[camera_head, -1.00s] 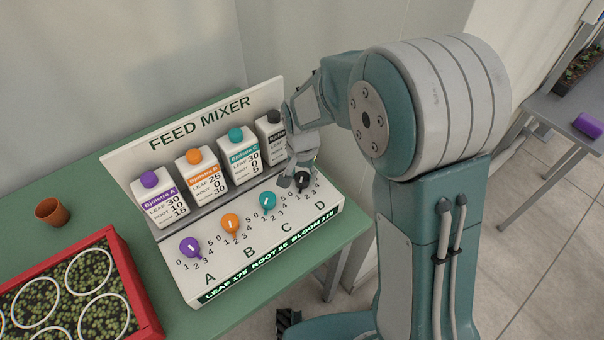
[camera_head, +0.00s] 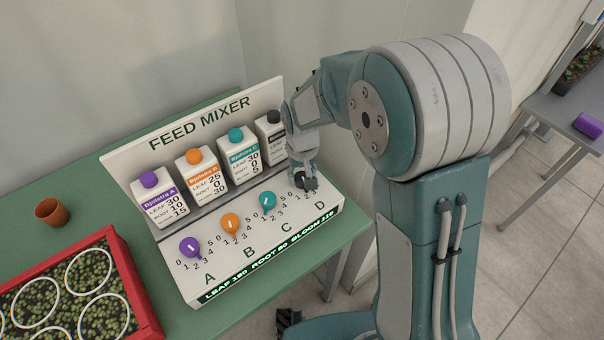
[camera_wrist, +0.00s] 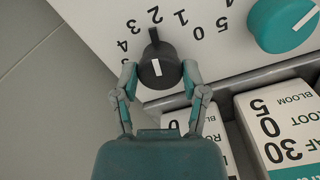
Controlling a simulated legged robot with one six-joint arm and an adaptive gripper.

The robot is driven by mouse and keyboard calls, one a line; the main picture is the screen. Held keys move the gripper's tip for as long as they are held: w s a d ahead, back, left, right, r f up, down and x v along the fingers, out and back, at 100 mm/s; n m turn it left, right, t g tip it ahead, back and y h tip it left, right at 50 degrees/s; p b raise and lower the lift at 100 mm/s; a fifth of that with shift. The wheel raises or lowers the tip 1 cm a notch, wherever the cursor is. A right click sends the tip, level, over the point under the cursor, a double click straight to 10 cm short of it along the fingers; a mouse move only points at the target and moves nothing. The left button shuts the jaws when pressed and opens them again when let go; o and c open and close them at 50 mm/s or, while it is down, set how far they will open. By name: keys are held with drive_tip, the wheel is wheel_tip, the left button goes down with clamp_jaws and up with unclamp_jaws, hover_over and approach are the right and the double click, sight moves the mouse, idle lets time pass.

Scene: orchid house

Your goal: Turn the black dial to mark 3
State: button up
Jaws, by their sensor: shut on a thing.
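The black dial (camera_wrist: 152,68) is the one over letter D at the right end of the feed mixer panel (camera_head: 250,262). In the wrist view its pointer nub aims about at mark 2, with mark 3 (camera_wrist: 132,25) a little to the left. My gripper (camera_wrist: 158,76) is shut on the dial, one finger on each side. In the head view my gripper (camera_head: 305,184) hides much of the dial and some nearby numbers.
The purple dial (camera_head: 190,247), orange dial (camera_head: 230,224) and teal dial (camera_head: 267,201) sit to the left on the panel. Capped cartons, such as the teal-capped one (camera_head: 240,160), stand close behind. A red tray (camera_head: 138,283) and brown pot (camera_head: 51,211) are farther left.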

sight(301, 175)
drive_tip(key=n, duration=0.5)
drive_tip(key=shift+w, duration=0.1)
drive_tip(key=shift+n, duration=0.3)
idle(0.4)
drive_tip(key=o, duration=1.2)
drive_tip(key=shift+a, duration=0.15)
drive_tip(key=shift+c, duration=0.2)
drive_tip(key=shift+r, duration=0.1)
wheel_tip(301, 175, up, 12)
drive_tip(key=shift+f, duration=0.2)
